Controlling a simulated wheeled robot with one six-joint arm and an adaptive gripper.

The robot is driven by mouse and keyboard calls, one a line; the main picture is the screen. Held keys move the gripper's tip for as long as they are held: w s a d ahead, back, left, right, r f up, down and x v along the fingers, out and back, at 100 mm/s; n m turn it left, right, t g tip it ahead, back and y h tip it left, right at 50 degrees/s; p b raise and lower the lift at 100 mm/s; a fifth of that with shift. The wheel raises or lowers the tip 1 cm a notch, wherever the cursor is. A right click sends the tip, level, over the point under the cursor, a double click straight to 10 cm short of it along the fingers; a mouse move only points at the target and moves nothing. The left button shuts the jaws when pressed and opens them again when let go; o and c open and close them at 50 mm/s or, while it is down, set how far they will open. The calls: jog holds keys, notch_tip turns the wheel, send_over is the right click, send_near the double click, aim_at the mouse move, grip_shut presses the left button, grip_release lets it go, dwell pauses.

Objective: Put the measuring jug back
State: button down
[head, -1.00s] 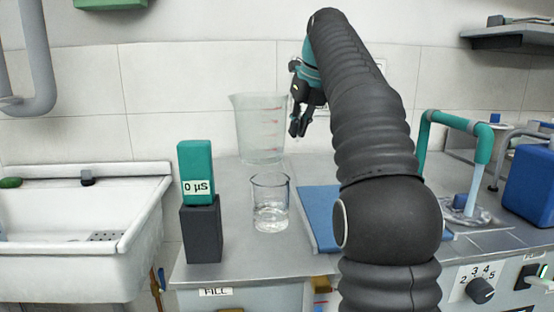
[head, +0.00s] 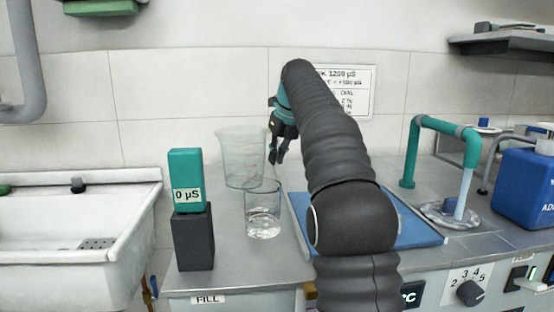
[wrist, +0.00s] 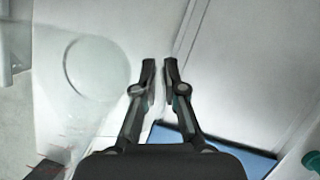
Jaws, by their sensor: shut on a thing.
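The measuring jug (head: 241,157) is clear, with red marks, and is upright behind the glass beaker at the back left of the counter. I cannot tell whether its base touches the counter. My gripper (head: 278,158) is at the jug's right side, shut on it. The wrist view also shows the see-through jug (wrist: 85,75) left of the fingers of my gripper (wrist: 160,64). The hold itself is hard to make out there, with a narrow gap between the fingertips.
A glass beaker (head: 263,215) with clear liquid stands in front of the jug. A teal meter (head: 187,180) reading 0 µS sits on a dark block (head: 193,240) to the left. A white sink (head: 70,235) lies farther left. A blue mat (head: 418,232) lies right, near a teal tap (head: 445,128).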

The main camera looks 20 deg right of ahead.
jog(key=shift+f, duration=0.55)
jog(key=c, duration=1.2)
grip_release()
jog(key=shift+f, duration=0.1)
jog(key=shift+c, duration=0.2)
jog(key=v, duration=0.7)
jog(key=shift+r, duration=0.3)
jog(key=shift+s, duration=0.1)
